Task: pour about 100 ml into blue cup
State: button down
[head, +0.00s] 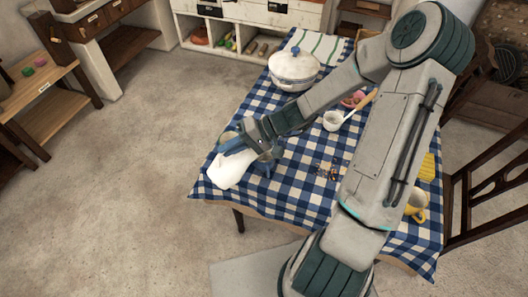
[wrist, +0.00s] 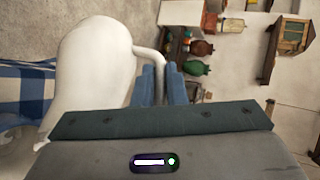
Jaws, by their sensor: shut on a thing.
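A white jug (head: 230,170) is held over the near left end of the table and looks tilted in the head view. My gripper (head: 238,143) is shut on its handle. In the wrist view the jug (wrist: 95,70) fills the left side, with the thin handle between my blue-grey fingers (wrist: 160,85). A blue cup (head: 264,166) shows only in part just right of the jug, below my gripper. The jug and wrist hide the rest of it. No stream is visible, and the liquid level in either vessel cannot be seen.
The blue checked table (head: 300,190) holds a white lidded pot (head: 293,70), a white ladle (head: 334,120), small scattered bits (head: 327,168) and a yellow cup (head: 416,204). My arm crosses above the table's right side. A chair (head: 485,190) stands at right. The floor at left is clear.

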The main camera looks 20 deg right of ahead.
aim_at(219, 164)
jog(key=shift+w+d+r+y+p, duration=0.25)
jog(key=shift+d+r+y+p, duration=0.2)
jog(key=shift+d+r+y, duration=0.05)
dwell(1.0)
jog(key=shift+w+d+r+m+y, duration=0.15)
jog(key=shift+w+d+y, duration=0.1)
jog(key=shift+d, duration=0.15)
jog(key=shift+w+d+r+m+y, duration=0.1)
jog(key=shift+d+r+y, duration=0.1)
jog(key=shift+d, duration=0.25)
jog(key=shift+w+d+r+m+y, duration=0.15)
jog(key=shift+w+d+y, duration=0.1)
jog(key=shift+d, duration=0.15)
jog(key=shift+s+a, duration=0.1)
jog(key=shift+a, duration=0.1)
jog(key=shift+d+r+y, duration=0.15)
jog(key=shift+d+y, duration=0.05)
jog(key=shift+y, duration=0.1)
dwell(0.3)
jog(key=s+a+f+h+b, duration=0.1)
jog(key=a+f+h+b, duration=0.1)
jog(key=a, duration=0.1)
jog(key=s+a+f+n+h+b, duration=0.1)
jog(key=a+f+h, duration=0.1)
jog(key=shift+s+a+f, duration=0.1)
jog(key=shift+s+a, duration=0.05)
jog(key=shift+s, duration=0.15)
jog(key=shift+s+a+f+n+t+h+b, duration=0.25)
jog(key=shift+a+f+h+b, duration=0.25)
jog(key=shift+h+b, duration=0.3)
